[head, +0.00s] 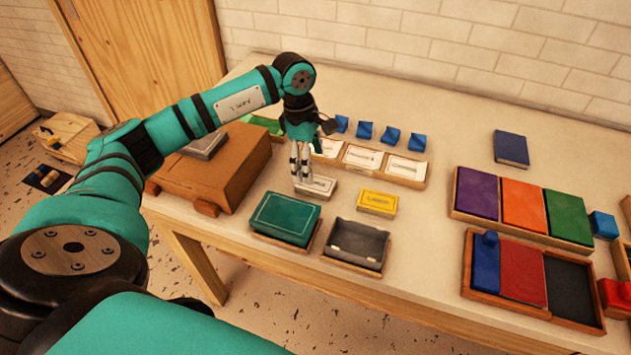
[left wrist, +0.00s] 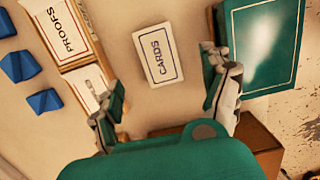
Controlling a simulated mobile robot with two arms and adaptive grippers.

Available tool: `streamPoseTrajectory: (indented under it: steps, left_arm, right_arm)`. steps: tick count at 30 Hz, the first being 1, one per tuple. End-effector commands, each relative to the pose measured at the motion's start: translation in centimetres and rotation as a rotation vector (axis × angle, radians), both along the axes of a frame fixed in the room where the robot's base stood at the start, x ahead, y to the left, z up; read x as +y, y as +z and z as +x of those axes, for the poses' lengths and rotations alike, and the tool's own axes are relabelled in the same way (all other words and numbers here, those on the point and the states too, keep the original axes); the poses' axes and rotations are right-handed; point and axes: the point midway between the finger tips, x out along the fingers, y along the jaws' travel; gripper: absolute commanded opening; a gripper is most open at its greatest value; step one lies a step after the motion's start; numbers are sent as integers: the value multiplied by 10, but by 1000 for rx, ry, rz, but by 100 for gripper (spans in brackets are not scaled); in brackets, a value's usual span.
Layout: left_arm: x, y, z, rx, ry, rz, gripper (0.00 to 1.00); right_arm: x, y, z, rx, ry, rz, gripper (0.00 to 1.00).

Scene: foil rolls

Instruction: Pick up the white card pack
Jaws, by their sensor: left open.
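The white card pack (head: 318,187) lies flat on the table, just behind the dark green box. In the left wrist view the pack (left wrist: 157,55) reads "CARDS" and lies ahead of the fingers, between their lines. My left gripper (head: 300,178) points down at the pack's left end and hides a little of it in the head view. Its fingers (left wrist: 165,92) are open, with nothing between them. I cannot tell the exact height gap. My right gripper is not in view.
The dark green box (head: 285,218), a grey-lined tray (head: 357,243) and a yellow pack (head: 377,202) are close by. A brown case (head: 213,168) stands left. A tray of white packs (head: 400,180) lies behind, with several blue blocks (head: 364,131) beyond it.

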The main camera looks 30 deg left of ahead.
Motion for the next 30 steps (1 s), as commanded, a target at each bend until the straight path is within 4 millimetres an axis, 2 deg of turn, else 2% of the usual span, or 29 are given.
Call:
streamPoseTrajectory:
  steps: [3,8,13,18,26,30]
  left_arm:
    - [-2,-12,0,1,2,0,81]
    - [-3,-21,1,1,2,-2,81]
    - [-6,-44,2,5,1,-2,81]
    - [-9,-65,3,1,1,-2,81]
    - [-9,-69,4,-1,0,-1,81]
    - [-9,-68,4,-1,1,-1,62]
  right_arm:
    - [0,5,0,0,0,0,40]
    - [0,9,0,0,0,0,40]
    - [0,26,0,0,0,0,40]
    - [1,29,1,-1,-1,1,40]
    - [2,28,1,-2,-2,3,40]
    - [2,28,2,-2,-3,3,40]
